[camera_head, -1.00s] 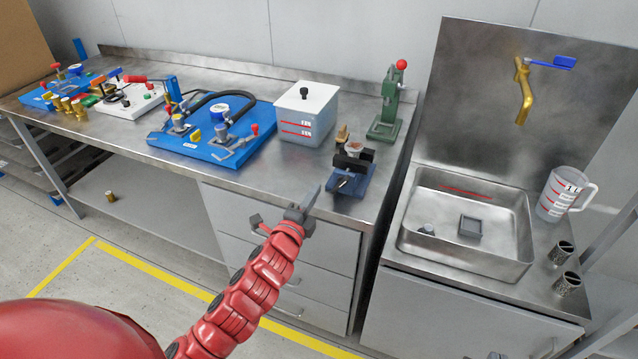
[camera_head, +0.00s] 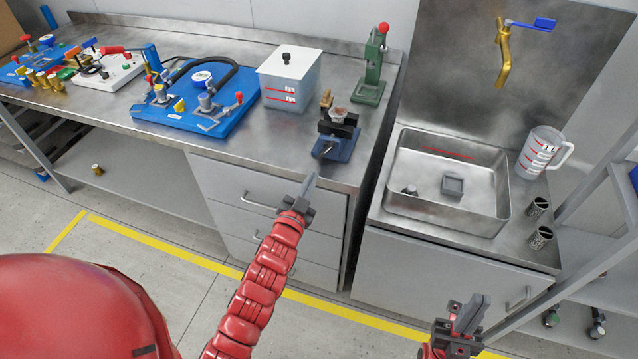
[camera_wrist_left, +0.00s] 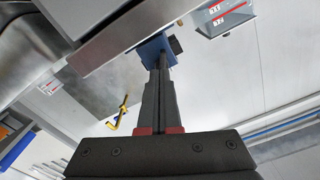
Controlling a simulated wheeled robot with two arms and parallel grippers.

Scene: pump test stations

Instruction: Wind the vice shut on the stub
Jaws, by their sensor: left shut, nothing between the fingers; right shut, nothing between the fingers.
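The vice (camera_head: 337,137), with a blue base and dark jaws, stands near the front edge of the steel bench. A pale, brownish-topped piece, perhaps the stub (camera_head: 338,115), sits at its jaws; I cannot tell how tightly it is held. The dark handle (camera_head: 324,150) is on the vice's front side. My left gripper (camera_head: 311,182) is shut and empty, below and in front of the vice, apart from it. In the left wrist view the vice's blue base (camera_wrist_left: 153,48) shows just beyond the fingertips (camera_wrist_left: 160,66). My right gripper (camera_head: 474,308) is shut and empty, low in front of the sink cabinet.
A white lidded container (camera_head: 290,78) and a green press (camera_head: 372,70) stand behind the vice. A blue pump board (camera_head: 190,105) is to the left. The sink (camera_head: 440,185) with a jug (camera_head: 540,152) is to the right. Drawers (camera_head: 245,190) are below the bench edge.

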